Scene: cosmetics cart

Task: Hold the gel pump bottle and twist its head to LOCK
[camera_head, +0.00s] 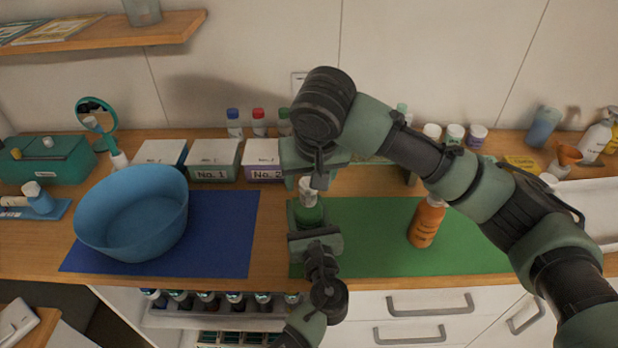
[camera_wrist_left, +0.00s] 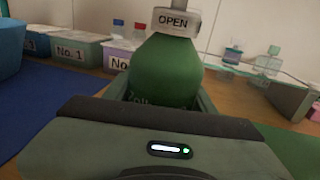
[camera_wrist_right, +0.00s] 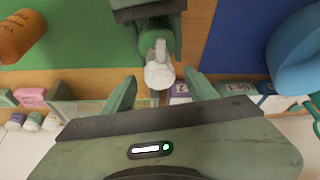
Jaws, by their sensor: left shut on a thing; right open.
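The gel pump bottle has a green body (camera_head: 309,214) and a white pump head (camera_head: 308,191), and stands upright at the left end of the green mat (camera_head: 370,260). My left gripper (camera_head: 314,226) is shut on the green body (camera_wrist_left: 165,75) from the front. In the left wrist view the white collar (camera_wrist_left: 172,21) reads OPEN. My right gripper (camera_head: 309,176) points down above the bottle.
A blue bowl (camera_head: 133,213) sits on a blue mat (camera_head: 235,235) at the left. An orange bottle (camera_head: 427,222) stands on the green mat to the right. Numbered boxes (camera_head: 213,160) and small capped bottles line the back. The mat between the two bottles is clear.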

